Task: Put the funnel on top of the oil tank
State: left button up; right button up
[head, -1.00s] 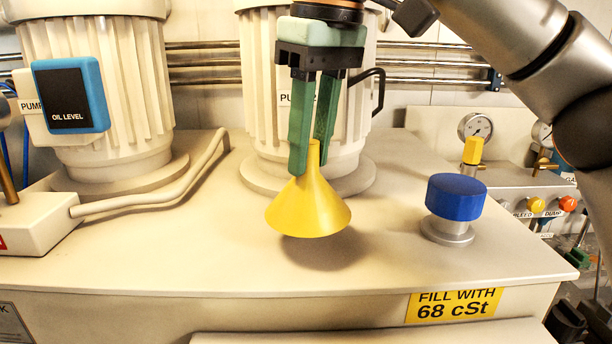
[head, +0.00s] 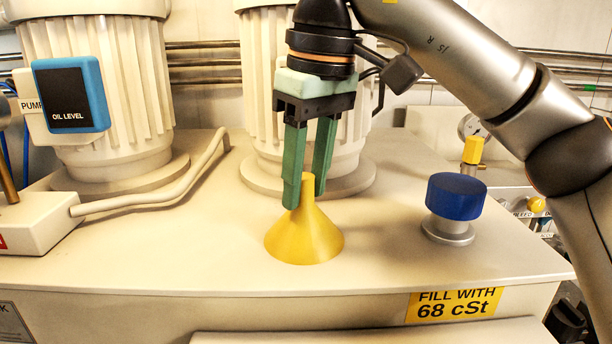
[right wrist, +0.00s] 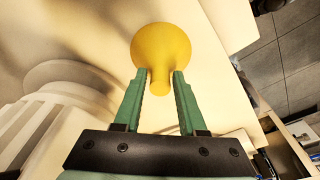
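The yellow funnel (head: 304,236) stands upright on the flat cream top of the oil tank (head: 160,245), wide mouth down and narrow spout up. It also shows in the right wrist view (right wrist: 160,48). My right gripper (head: 305,198) points down around the spout. Its green fingers stand on both sides with small gaps to the spout in the right wrist view (right wrist: 161,78), so it is open. My left gripper is not in view.
A blue cap (head: 456,196) stands on the tank top to the right. Two ribbed pump motors (head: 95,90) stand at the back, with a pipe (head: 150,198) at the left. The front of the tank top is clear.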

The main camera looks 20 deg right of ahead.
aim_at(317, 218)
jog(key=shift+o, duration=1.1)
jog(key=shift+r, duration=0.1)
notch_tip(317, 218, up, 12)
jog(key=s, duration=0.1)
jog(key=shift+s+d, duration=0.3)
jog(key=shift+d, duration=0.1)
